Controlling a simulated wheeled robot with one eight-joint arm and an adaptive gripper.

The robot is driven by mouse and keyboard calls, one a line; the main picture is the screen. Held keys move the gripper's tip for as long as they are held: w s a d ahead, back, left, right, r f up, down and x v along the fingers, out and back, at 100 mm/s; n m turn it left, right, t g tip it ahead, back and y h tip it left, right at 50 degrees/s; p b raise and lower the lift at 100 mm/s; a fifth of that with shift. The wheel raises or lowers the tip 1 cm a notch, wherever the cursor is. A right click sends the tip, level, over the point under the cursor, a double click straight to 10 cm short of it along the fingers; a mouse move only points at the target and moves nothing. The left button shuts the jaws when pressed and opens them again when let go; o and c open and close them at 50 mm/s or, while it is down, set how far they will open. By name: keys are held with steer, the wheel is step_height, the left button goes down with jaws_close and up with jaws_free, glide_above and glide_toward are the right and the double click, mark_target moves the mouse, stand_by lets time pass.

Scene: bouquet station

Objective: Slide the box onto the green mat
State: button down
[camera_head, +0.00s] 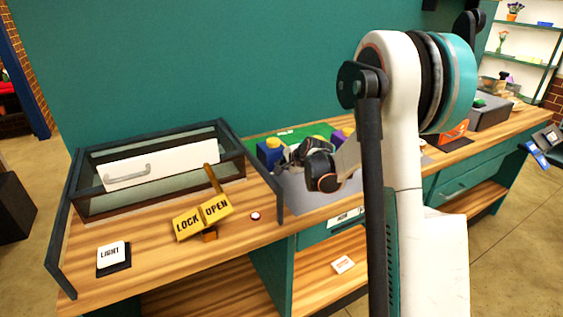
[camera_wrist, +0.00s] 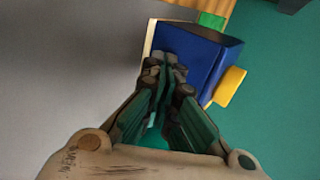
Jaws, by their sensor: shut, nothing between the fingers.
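In the wrist view, a dark blue box (camera_wrist: 198,50) with a pale edge lies just beyond my gripper (camera_wrist: 166,68). The fingers are shut with nothing between them. Their tips overlap the box's near side; I cannot tell whether they touch it. The box is at the border between a grey surface and a green one (camera_wrist: 275,100). In the head view, the green mat (camera_head: 292,133) lies at the back of the bench, partly hidden by my gripper (camera_head: 291,155). A blue block (camera_head: 268,153) with a yellow top stands left of the gripper.
A glass-sided case (camera_head: 155,168), a yellow LOCK/OPEN sign (camera_head: 203,217) and a LIGHT switch (camera_head: 111,256) are to the left. The grey bench surface (camera_head: 312,197) in front of the gripper is clear.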

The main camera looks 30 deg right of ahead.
mark_target(279, 156)
steer(key=shift+w, duration=0.6)
steer(key=shift+w, duration=0.15)
steer(key=shift+w+a, duration=0.15)
steer(key=shift+w, duration=1.7)
steer(key=shift+w, duration=0.15)
steer(key=shift+w+a, duration=0.1)
steer(key=shift+w, duration=1.75)
steer(key=shift+w, duration=0.15)
steer(key=shift+w+a, duration=0.1)
steer(key=shift+w, duration=1.75)
steer(key=shift+w, duration=0.15)
